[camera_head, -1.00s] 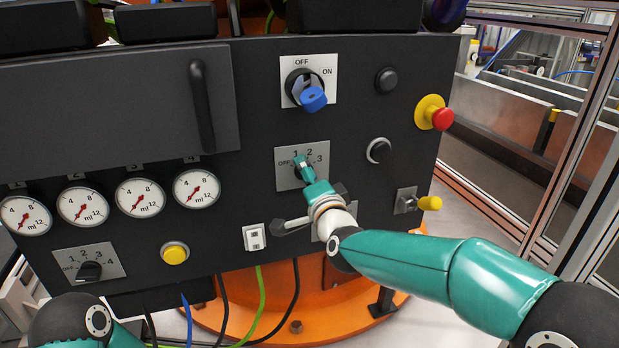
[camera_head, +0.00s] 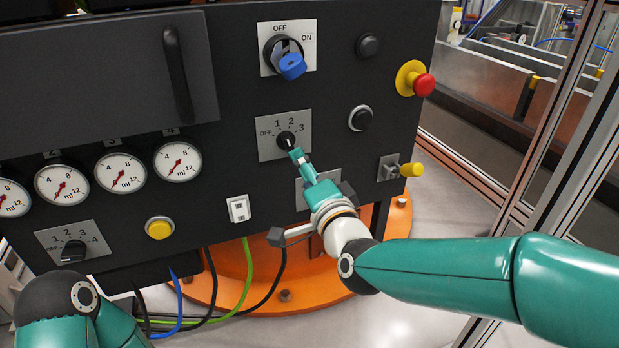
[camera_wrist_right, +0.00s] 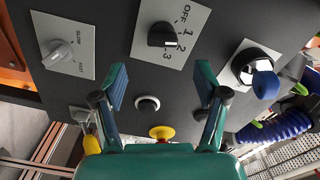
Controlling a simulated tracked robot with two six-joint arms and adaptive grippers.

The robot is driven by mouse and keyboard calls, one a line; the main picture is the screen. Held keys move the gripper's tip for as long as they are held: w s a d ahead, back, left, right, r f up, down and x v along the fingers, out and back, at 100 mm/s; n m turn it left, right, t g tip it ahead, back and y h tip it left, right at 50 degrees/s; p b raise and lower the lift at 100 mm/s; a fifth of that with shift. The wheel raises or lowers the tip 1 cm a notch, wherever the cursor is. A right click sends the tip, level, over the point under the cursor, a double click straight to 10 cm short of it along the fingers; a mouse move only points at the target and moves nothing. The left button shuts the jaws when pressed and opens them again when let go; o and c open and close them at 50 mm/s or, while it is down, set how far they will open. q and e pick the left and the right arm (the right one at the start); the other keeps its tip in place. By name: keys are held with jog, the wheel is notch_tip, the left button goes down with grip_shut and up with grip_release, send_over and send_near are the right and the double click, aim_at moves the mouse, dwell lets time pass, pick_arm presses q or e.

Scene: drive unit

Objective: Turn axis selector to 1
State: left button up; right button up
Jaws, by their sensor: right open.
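The selector knob (camera_head: 286,139) is black and sits on a grey plate marked OFF, 1, 2, 3, in the middle of the dark panel. My right gripper (camera_head: 298,157) is just below and in front of the knob. In the right wrist view my right gripper (camera_wrist_right: 160,78) has its two fingers spread wide with nothing between them. The knob stands beyond the fingertips, apart from them. My left arm shows at the lower left, but its gripper is out of view.
A blue-handled OFF/ON switch (camera_head: 291,64) is above the selector. A black button (camera_head: 361,118), a red emergency button (camera_head: 424,84) and a yellow-ended part (camera_head: 411,170) are to the right. Another selector (camera_head: 73,250) marked up to 4 is at the lower left.

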jog(key=shift+v, duration=0.95)
